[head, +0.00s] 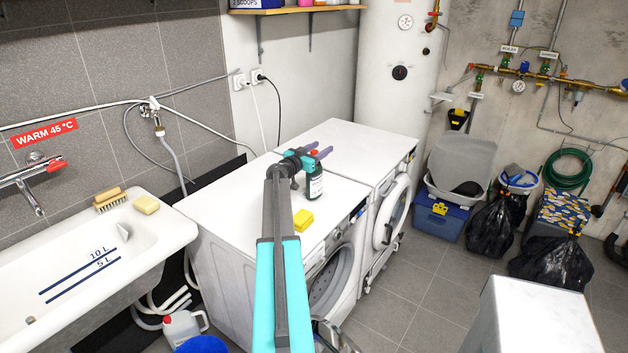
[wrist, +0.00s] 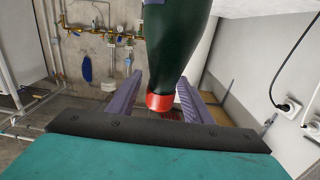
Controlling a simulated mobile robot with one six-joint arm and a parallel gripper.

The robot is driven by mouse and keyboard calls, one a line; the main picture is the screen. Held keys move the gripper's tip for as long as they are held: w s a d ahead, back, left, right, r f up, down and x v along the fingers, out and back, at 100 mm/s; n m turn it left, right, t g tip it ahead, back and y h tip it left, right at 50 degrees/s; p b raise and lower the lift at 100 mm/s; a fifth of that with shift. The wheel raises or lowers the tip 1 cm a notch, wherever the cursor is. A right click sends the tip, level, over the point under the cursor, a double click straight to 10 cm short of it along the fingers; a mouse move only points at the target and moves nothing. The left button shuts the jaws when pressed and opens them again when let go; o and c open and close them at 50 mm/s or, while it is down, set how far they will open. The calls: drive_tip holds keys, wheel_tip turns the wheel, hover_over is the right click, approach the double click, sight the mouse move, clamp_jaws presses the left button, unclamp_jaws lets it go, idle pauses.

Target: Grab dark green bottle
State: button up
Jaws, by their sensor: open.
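The dark green bottle (head: 315,185) stands upright on top of the white washing machine. It has a red cap and a white label. My gripper (head: 318,150) is at the height of the cap, with its two purple fingers reaching past the bottle's top. In the wrist view the bottle (wrist: 176,40) appears upside down, its red cap (wrist: 160,103) between the open fingers (wrist: 158,98). A gap shows on each side of the cap, and I see no finger touching it. How deep the cap sits between the fingers is hard to tell.
A yellow sponge (head: 303,220) lies on the near washing machine (head: 235,215), in front of the bottle. A second machine (head: 345,145) adjoins behind. The wall with sockets (head: 248,80) and cables is at the left. A sink (head: 100,265) is at the lower left.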

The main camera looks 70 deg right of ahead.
clamp_jaws()
idle(0.3)
drive_tip(key=shift+r, duration=0.1)
idle(1.1)
